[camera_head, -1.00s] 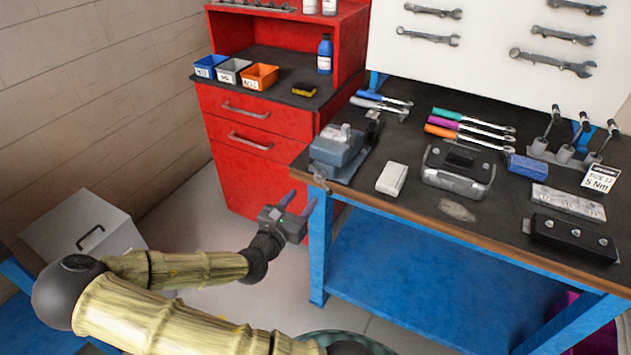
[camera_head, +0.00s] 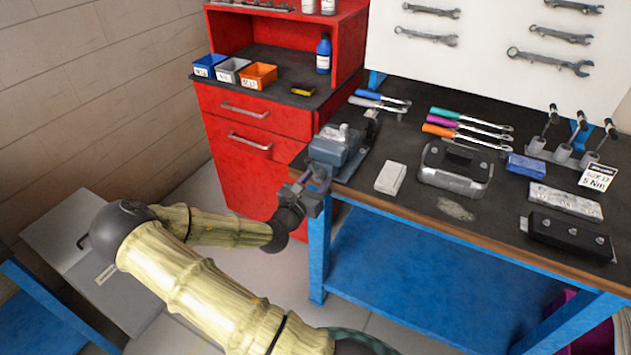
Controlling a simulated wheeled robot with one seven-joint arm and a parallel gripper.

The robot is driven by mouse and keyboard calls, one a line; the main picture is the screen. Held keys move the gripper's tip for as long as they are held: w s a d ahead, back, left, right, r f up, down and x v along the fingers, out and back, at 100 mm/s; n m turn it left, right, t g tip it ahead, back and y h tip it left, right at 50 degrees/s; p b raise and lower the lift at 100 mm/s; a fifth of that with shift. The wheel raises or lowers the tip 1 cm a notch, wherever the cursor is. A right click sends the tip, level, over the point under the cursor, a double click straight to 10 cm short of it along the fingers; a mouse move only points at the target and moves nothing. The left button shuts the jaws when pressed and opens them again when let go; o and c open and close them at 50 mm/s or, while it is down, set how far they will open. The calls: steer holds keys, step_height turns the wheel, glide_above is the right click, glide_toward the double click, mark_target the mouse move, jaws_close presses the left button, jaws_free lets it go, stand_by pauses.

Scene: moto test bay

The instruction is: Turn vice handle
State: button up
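The blue-grey vice (camera_head: 338,148) is mounted at the left front corner of the workbench. Its handle sits at the vice's front, at the bench edge, and is now mostly hidden by my gripper. My gripper (camera_head: 315,178) is at the front of the vice, with its fingers pointing up and right around the handle's place. I cannot tell whether the fingers touch the handle or are closed on it.
The wooden bench edge (camera_head: 420,212) runs just right of my gripper. A white box (camera_head: 390,178) and a grey case (camera_head: 455,170) lie right of the vice. A red cabinet (camera_head: 255,150) stands behind my gripper at left. Open floor lies below.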

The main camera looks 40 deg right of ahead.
steer(key=shift+w, duration=0.1)
steer(key=c, duration=0.8)
steer(key=shift+c, duration=0.2)
steer(key=shift+a+m, duration=0.1)
steer(key=shift+m, duration=0.2)
